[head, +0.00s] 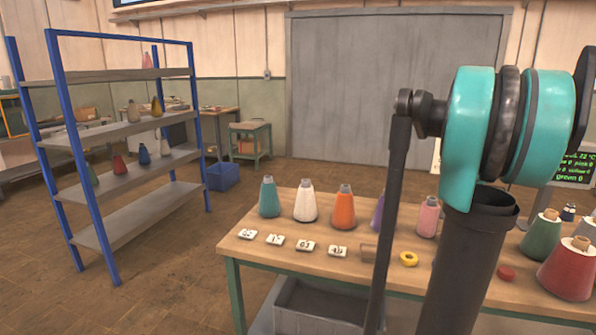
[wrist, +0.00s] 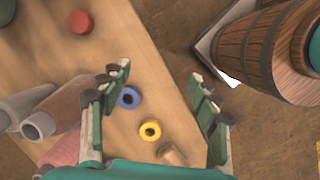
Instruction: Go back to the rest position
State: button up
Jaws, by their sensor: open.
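My gripper (wrist: 160,78) shows in the wrist view with its two green-padded fingers spread wide apart. Nothing is between them. They hang over the edge of the wooden table (wrist: 65,60), with brown floor visible past the edge. A blue ring (wrist: 129,97) and a yellow ring (wrist: 150,130) lie on the table below, seen between the fingers. In the head view my raised arm covers part of the table, and my gripper's fingers are out of that picture.
Cones in teal (head: 270,198), white (head: 305,202), orange (head: 344,208) and other colours stand on the table, behind number tags (head: 305,246). A red disc (wrist: 80,21) lies there too. A wooden barrel (wrist: 255,50) stands beyond the edge.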

jog(key=s+a+f+m+t, duration=0.2)
jog(key=a+f, duration=0.3)
jog(key=a, duration=0.4)
jog(key=s+a+f+m+t+y, duration=0.1)
jog(key=s+a+f+m+t, duration=0.1)
jog(key=a+f, duration=0.4)
jog(key=s+a+f+m+t+y, duration=0.1)
jog(key=s+a+f, duration=0.3)
jog(key=a, duration=1)
jog(key=shift+s+a+f+m+t, duration=0.15)
jog(key=shift+a+f+m+t, duration=0.1)
jog(key=shift+f+m+t, duration=0.35)
